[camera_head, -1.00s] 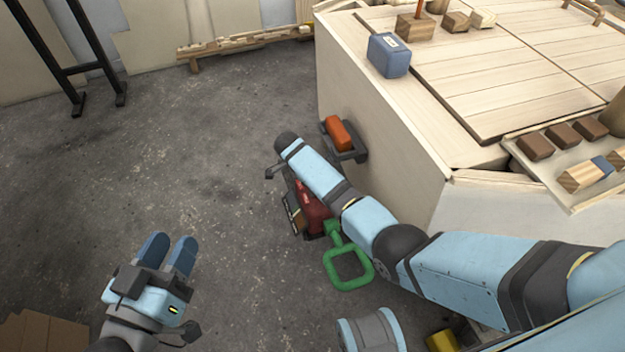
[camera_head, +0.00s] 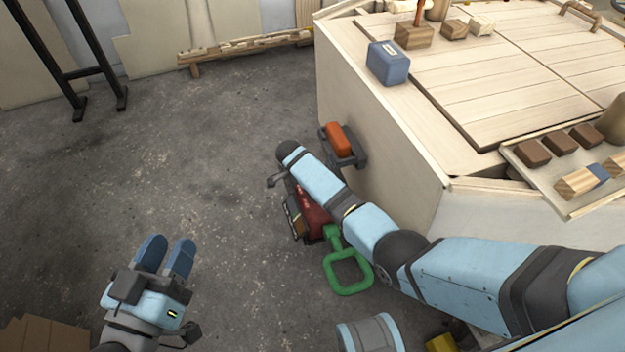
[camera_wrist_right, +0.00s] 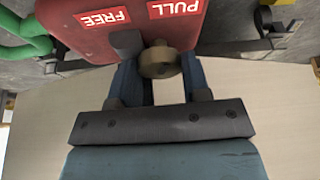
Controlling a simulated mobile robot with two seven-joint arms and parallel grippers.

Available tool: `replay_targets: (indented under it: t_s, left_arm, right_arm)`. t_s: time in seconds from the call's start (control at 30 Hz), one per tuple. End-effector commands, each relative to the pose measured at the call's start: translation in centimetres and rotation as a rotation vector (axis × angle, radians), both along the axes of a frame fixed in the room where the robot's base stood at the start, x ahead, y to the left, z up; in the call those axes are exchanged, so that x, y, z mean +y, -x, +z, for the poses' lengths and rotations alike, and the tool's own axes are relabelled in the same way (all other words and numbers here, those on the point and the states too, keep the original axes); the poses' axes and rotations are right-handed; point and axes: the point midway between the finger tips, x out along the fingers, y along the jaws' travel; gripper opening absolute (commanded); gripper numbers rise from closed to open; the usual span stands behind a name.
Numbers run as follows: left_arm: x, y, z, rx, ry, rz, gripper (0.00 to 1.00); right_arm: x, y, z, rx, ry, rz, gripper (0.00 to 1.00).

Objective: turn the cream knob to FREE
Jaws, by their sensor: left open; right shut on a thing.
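The red box (camera_head: 313,218) with white-on-red labels sits low beside the hull, partly hidden by my right arm in the head view. A dark grey piece (camera_wrist_right: 127,43) lies beside the knob. My left gripper (camera_head: 166,257) is open and empty over the floor.
A green loop handle (camera_head: 348,272) hangs by the red box. An orange block (camera_head: 339,138) sits in a dark bracket on the hull side (camera_head: 385,150). A blue box (camera_head: 388,64) stands on the hull top.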

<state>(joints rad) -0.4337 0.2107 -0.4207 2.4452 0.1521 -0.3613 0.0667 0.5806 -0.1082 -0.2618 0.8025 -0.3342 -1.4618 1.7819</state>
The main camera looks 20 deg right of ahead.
Motion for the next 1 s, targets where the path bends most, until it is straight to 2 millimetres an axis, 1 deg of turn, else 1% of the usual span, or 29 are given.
replay_targets:
  t_s: [0.03,0.3,0.37,0.4,0.5,0.7,0.8,1.0]
  left_arm:
    - [0.0,0.1,1.0,-0.013,0.010,0.006,0.43]
    - [0.4,0.4,5.3,-0.131,0.068,0.042,0.43]
    - [0.5,0.5,6.1,-0.154,0.077,0.051,0.43]
    - [0.7,0.3,5.1,-0.114,0.049,0.060,0.43]
    - [1.3,0.1,3.2,-0.033,-0.010,0.077,0.43]
    - [2.4,0.2,0.0,0.102,-0.105,0.105,0.43]
    - [3.0,0.4,-1.3,0.157,-0.142,0.114,0.43]
    - [3.8,0.9,-3.3,0.239,-0.198,0.126,0.43]
  right_arm:
    - [0.0,0.1,0.4,0.002,0.000,0.026,0.20]
    - [-0.1,0.3,0.5,0.003,0.000,0.247,0.20]
    - [-0.1,0.3,0.5,0.002,0.000,0.304,0.20]
    - [-0.1,0.4,0.5,0.003,0.000,0.342,0.20]
    - [-0.2,0.4,0.5,0.002,0.000,0.437,0.20]
    - [-0.3,0.5,0.4,0.002,0.001,0.615,0.20]
    - [-0.3,0.5,0.3,0.001,0.001,0.693,0.20]
    - [-0.4,0.5,0.2,0.001,0.000,0.816,0.20]
